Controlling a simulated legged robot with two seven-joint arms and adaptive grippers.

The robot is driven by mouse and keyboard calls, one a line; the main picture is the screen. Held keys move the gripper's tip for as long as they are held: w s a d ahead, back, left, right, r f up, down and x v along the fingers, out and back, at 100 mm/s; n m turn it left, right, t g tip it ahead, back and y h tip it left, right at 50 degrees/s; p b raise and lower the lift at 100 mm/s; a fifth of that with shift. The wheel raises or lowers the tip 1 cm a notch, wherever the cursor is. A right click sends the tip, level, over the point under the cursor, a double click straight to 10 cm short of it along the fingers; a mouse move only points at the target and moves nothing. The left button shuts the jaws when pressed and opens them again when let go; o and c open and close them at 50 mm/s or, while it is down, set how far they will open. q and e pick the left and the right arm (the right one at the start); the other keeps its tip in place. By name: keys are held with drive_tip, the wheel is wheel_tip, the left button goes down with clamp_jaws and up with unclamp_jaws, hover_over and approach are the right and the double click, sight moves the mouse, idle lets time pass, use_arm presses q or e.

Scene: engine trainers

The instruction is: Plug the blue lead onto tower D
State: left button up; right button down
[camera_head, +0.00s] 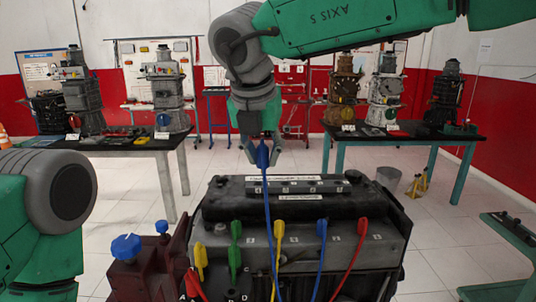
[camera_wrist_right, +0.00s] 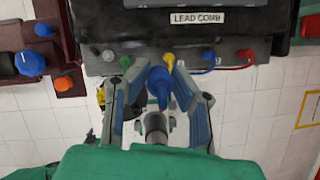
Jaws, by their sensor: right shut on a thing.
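My right gripper (camera_head: 262,152) is shut on the blue lead's boot (camera_head: 262,157), high above the engine block. Its blue cable (camera_head: 268,215) hangs down past the front of the block. The right wrist view shows the blue boot (camera_wrist_right: 160,85) between the two fingers. Small letters, seemingly including a D, show at the bottom of the head view near the dark post under a green boot (camera_head: 235,230). I cannot tell which post is tower D. My left arm shows at the left edge; its gripper is out of view.
A yellow boot (camera_head: 200,258) and a red boot (camera_head: 191,282) stand at the left. Yellow (camera_head: 279,230), blue (camera_head: 322,228) and red (camera_head: 362,227) leads sit along the numbered comb. A dark red box with a blue knob (camera_head: 127,247) stands left. The air around my right gripper is clear.

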drive_tip(key=s+a+b, duration=0.1)
drive_tip(key=s+a, duration=0.1)
drive_tip(key=s, duration=0.4)
drive_tip(key=s+a+b, duration=0.1)
drive_tip(key=s+a, duration=0.2)
drive_tip(key=s, duration=0.3)
drive_tip(key=shift+s+a, duration=0.3)
drive_tip(key=shift+s, duration=0.05)
drive_tip(key=shift+f, duration=0.1)
wheel_tip(320, 180, down, 10)
drive_tip(key=b, duration=0.6)
idle(1.0)
drive_tip(key=shift+w, duration=0.1)
idle(0.4)
